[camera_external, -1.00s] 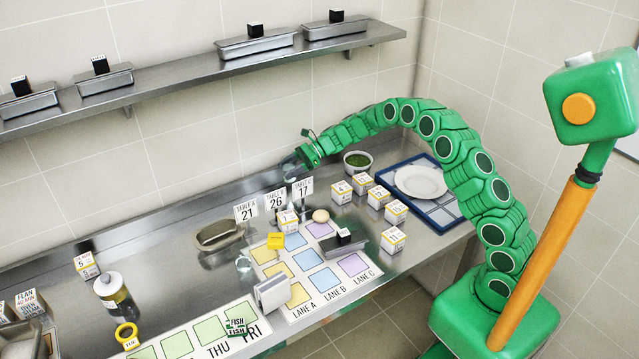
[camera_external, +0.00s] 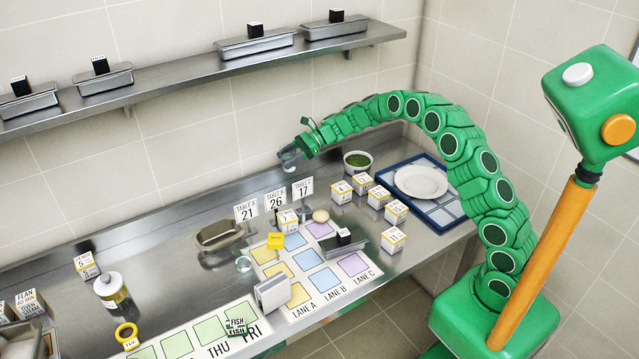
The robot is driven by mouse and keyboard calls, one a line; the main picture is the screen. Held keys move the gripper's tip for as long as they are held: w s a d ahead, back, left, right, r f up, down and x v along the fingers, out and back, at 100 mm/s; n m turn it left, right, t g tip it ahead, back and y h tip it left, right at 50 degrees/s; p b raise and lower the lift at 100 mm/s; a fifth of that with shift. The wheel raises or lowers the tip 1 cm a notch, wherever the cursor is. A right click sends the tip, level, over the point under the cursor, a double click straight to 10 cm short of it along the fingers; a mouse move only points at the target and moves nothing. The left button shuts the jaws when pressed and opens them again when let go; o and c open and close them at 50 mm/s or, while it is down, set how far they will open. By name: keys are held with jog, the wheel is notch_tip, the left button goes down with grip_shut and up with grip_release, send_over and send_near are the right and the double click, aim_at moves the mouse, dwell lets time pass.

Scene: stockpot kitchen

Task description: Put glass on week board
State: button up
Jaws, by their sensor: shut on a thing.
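My gripper (camera_external: 288,158) is in the air over the back of the counter, above and behind the table signs. It is shut on a small clear thing that looks like a glass (camera_external: 289,166); its shape is hard to make out. Another small clear, glass-like thing (camera_external: 243,264) stands on the counter left of the lane board. The week board (camera_external: 194,331) lies flat at the front, with green squares and the words THU and FRI showing.
A bottle (camera_external: 115,293) is at left.

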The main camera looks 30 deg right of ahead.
notch_tip(320, 180, up, 8)
jog(key=f, duration=0.1)
jog(key=s+a+r+n+g, duration=0.1)
jog(key=s+a+n+g, duration=0.1)
jog(key=s+a, duration=0.85)
jog(key=s+a+n+g, duration=0.1)
jog(key=s+a, duration=0.7)
jog(key=a, duration=0.5)
jog(key=s+a+n+g, duration=0.1)
jog(key=s+a, duration=0.3)
jog(key=s, duration=0.5)
jog(key=s+a+n+g, duration=0.1)
jog(key=s+a+g, duration=0.1)
jog(key=s+a, duration=0.5)
jog(key=s+a+n+g, duration=0.1)
jog(key=s+a, duration=0.1)
jog(key=s, duration=0.9)
jog(key=shift+h, duration=0.4)
jog(key=w+a+f, duration=0.2)
jog(key=a+f, duration=0.2)
jog(key=w+a+f, duration=0.2)
jog(key=a+f, duration=0.2)
jog(key=f, duration=0.1)
jog(key=w+a+f, duration=0.2)
jog(key=a+f, duration=0.2)
jog(key=f, duration=0.1)
jog(key=shift+f, duration=0.2)
jog(key=shift+w+a+f, duration=0.15)
jog(key=shift+a+f, duration=0.1)
jog(key=shift+f, duration=1.8)
